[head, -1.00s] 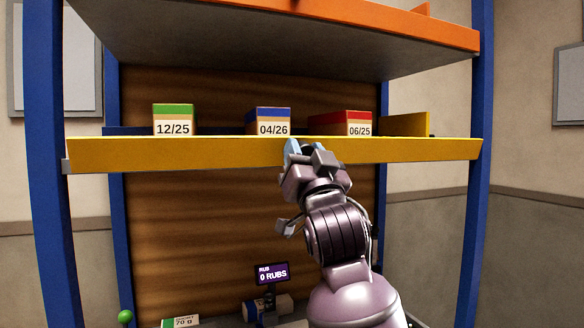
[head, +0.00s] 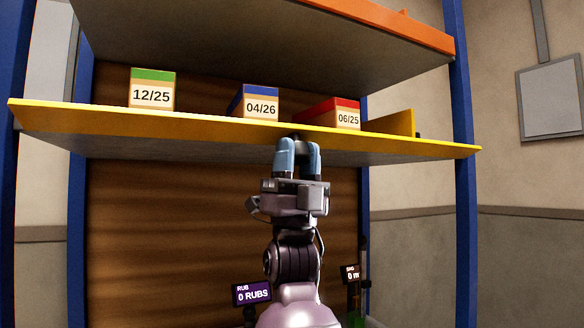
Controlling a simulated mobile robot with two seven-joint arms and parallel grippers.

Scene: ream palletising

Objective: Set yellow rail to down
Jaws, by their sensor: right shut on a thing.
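The yellow rail (head: 200,123) runs along the front of the shelf, right across the view. It shows as a narrow yellow band with a grey surface beneath it; how far it is tilted I cannot tell. My right gripper (head: 297,152) reaches up from below to the rail, right of the middle. Its blue fingers are shut on the rail's lower edge, around a small dark part there; the exact contact is partly hidden by the fingers. My left gripper is out of view.
On the shelf behind the rail stand boxes marked 12/25 (head: 152,90), 04/26 (head: 256,104) and 06/25 (head: 335,114). An orange-edged shelf (head: 385,22) hangs above. Blue posts (head: 459,95) flank the rack. A RUB sign (head: 252,293) shows below.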

